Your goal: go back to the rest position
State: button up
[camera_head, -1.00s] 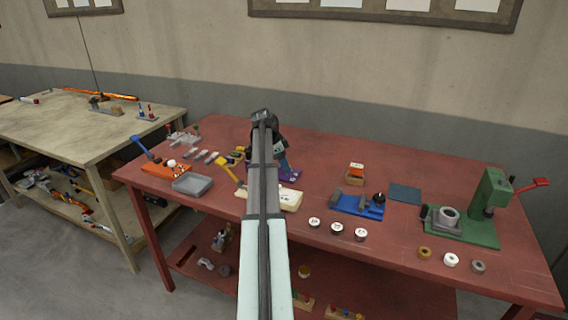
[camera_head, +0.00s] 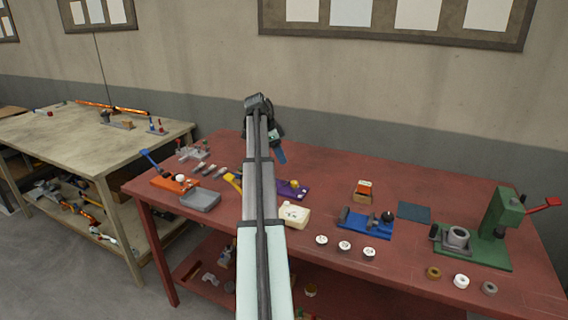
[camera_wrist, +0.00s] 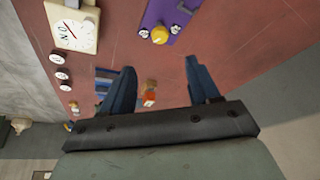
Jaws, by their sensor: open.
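My gripper shows in the wrist view (camera_wrist: 160,92) with its two dark blue fingers spread apart and nothing between them. In the head view my gripper (camera_head: 281,155) is partly hidden behind my own arm and is raised above the far part of the red table (camera_head: 330,168). Below it on the table is a purple fixture (camera_head: 293,190) with a yellow knob, which also shows in the wrist view (camera_wrist: 172,14). The fingers are apart from everything on the table.
A cream box with a dial (camera_head: 296,214), a blue fixture (camera_head: 362,224), a green press (camera_head: 490,235), an orange fixture (camera_head: 170,183) and a grey tray (camera_head: 199,200) stand on the table. Several small round pieces lie near the front edge. A wooden bench (camera_head: 75,140) stands left.

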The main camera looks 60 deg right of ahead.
jog(key=shift+w+a+r, duration=0.15)
jog(key=shift+w+r, duration=0.05)
jog(key=shift+r, duration=0.4)
